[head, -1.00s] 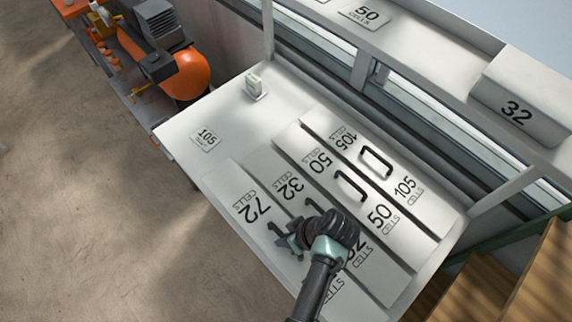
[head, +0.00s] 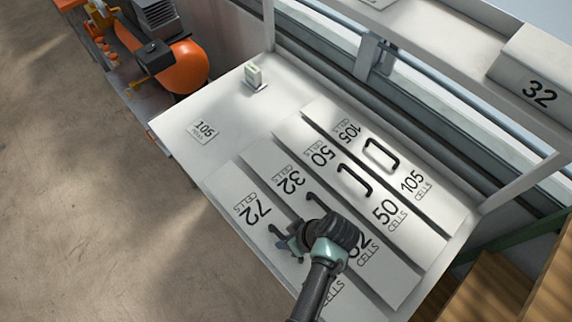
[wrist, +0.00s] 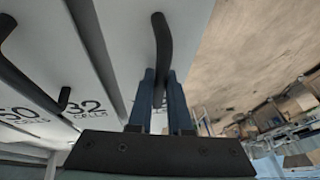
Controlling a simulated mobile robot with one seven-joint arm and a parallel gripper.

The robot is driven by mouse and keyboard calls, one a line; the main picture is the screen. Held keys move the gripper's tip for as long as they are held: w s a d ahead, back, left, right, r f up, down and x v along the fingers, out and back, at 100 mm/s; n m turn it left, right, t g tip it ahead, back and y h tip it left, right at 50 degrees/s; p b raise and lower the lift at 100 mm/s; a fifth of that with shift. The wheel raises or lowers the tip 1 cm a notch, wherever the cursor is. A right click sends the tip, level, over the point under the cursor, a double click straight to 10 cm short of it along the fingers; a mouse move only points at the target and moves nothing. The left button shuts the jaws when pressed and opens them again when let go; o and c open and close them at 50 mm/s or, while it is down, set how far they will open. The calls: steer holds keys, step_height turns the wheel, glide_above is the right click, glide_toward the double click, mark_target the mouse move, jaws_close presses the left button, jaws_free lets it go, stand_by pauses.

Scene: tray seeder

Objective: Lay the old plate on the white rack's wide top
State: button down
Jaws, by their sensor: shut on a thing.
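My gripper (head: 285,240) is over the plate marked 72 (head: 232,185), the one nearest the front edge of the white surface. In the wrist view my gripper (wrist: 160,88) is shut on that plate's dark handle (wrist: 161,38), which stands between the two fingers. The plate appears to lie flat beside the plate marked 32 (head: 281,165); I cannot tell whether it is lifted. My wrist hides part of the 72 and 32 plates. The pictures do not mark which plate is the old one or which white unit is the rack.
Plates marked 50 (head: 307,142) and 105 (head: 335,120) lie further back with dark handles. A small label reading 105 (head: 204,131) and a small pale block (head: 254,77) are on the clear left area. A raised shelf (head: 440,50) runs behind, carrying a box marked 32 (head: 540,80).

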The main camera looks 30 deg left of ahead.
steer(key=shift+f+b, duration=0.3)
stand_by(0.5)
steer(key=c, duration=0.8)
jaws_free()
steer(key=shift+o, duration=0.2)
steer(key=shift+s+f, duration=0.1)
steer(key=shift+d, duration=0.1)
steer(key=b+v, duration=0.1)
steer(key=v, duration=1.2)
